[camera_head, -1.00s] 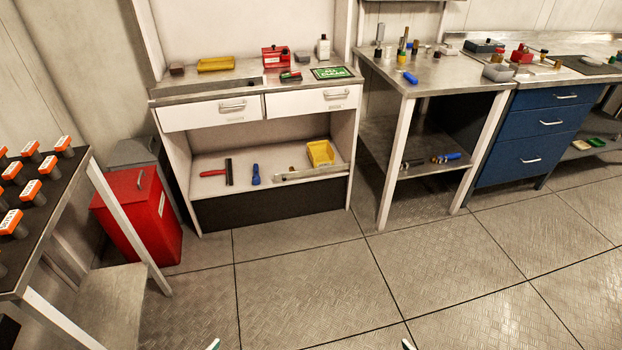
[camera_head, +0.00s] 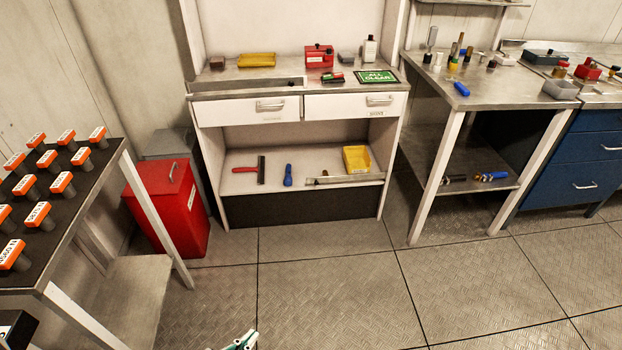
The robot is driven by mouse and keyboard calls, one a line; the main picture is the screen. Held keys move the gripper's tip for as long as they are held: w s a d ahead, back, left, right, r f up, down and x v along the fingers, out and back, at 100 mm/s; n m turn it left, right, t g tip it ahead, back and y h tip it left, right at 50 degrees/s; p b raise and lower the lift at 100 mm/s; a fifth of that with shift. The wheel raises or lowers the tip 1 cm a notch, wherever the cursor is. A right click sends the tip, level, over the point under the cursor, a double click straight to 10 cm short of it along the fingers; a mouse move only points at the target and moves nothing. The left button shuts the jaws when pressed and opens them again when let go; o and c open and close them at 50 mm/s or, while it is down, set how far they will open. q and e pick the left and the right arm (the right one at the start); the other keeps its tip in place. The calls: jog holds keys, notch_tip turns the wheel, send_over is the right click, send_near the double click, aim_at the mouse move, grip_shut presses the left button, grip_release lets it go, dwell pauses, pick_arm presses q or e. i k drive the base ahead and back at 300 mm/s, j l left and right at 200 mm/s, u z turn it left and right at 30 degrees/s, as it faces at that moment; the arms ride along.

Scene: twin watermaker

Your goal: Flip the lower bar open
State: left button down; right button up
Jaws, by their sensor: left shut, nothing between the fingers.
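A thin metal bar (camera_head: 345,180) lies along the front right edge of the lower shelf in the white workbench; I take it to be the lower bar. It looks flat along the edge. Another grey metal bar (camera_head: 248,86) runs along the left front of the worktop above. My left gripper (camera_head: 243,341) shows only as fingertips at the bottom edge of the picture, over the floor, shut and empty. It is well apart from the workbench and both bars. My right gripper is out of view.
The lower shelf (camera_head: 222,184) also holds a red-handled tool (camera_head: 250,170), a blue tool (camera_head: 288,176) and a yellow bin (camera_head: 356,159). A red container (camera_head: 165,210) and a rack table (camera_head: 112,165) stand at the left. The floor (camera_head: 320,285) before the workbench is clear.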

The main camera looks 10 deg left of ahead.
aim_at(316, 180)
jog(key=i+j, duration=0.2)
jog(key=i, duration=0.25)
jog(key=i+j, duration=0.2)
jog(key=i, duration=0.25)
jog(key=i+j, duration=0.25)
jog(key=i, duration=0.25)
jog(key=i+j+z, duration=0.1)
jog(key=i, duration=0.35)
jog(key=j, duration=0.1)
